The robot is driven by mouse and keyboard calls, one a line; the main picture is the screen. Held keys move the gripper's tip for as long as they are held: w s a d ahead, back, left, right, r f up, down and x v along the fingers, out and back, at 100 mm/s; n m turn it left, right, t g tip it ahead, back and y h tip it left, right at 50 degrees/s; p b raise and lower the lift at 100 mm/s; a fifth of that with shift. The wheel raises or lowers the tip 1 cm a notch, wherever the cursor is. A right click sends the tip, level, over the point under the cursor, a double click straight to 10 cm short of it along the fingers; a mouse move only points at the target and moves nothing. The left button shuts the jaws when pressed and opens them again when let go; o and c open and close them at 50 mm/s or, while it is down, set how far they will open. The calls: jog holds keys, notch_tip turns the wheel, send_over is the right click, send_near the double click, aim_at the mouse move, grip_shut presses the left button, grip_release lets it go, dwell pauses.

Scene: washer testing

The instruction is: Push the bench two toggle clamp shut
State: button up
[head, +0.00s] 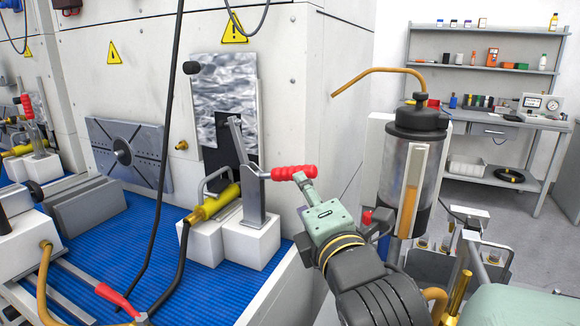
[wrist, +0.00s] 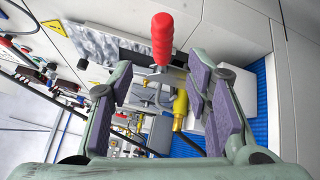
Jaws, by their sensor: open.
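A toggle clamp with a red handle (head: 292,172) stands on white blocks (head: 250,240) on the blue bench mat. Its handle sticks out level to the right from an upright metal bracket (head: 252,200). A yellow cylindrical piece (head: 217,201) lies beside it on the blocks. My gripper (head: 304,184) is at the free right end of the red handle. In the wrist view my gripper (wrist: 160,68) is open, its purple-padded fingers apart, and the red handle (wrist: 162,38) shows between and beyond the fingertips. Whether they touch cannot be told.
Another red-handled clamp (head: 27,106) stands at far left, and a red handle (head: 118,299) lies low at the front left. A dark hose (head: 166,130) hangs before the machine wall. A metal canister (head: 410,165) stands right of my gripper.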

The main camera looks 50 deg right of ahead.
aim_at(285, 174)
jog(key=p+x, duration=0.1)
jog(key=x, duration=0.3)
jog(key=p+x, duration=0.2)
jog(key=x, duration=0.3)
jog(key=shift+s+d, duration=0.15)
jog(key=shift+d, duration=0.2)
jog(key=shift+w+d, duration=0.4)
jog(key=shift+w, duration=0.15)
jog(key=shift+c, duration=0.3)
grip_shut()
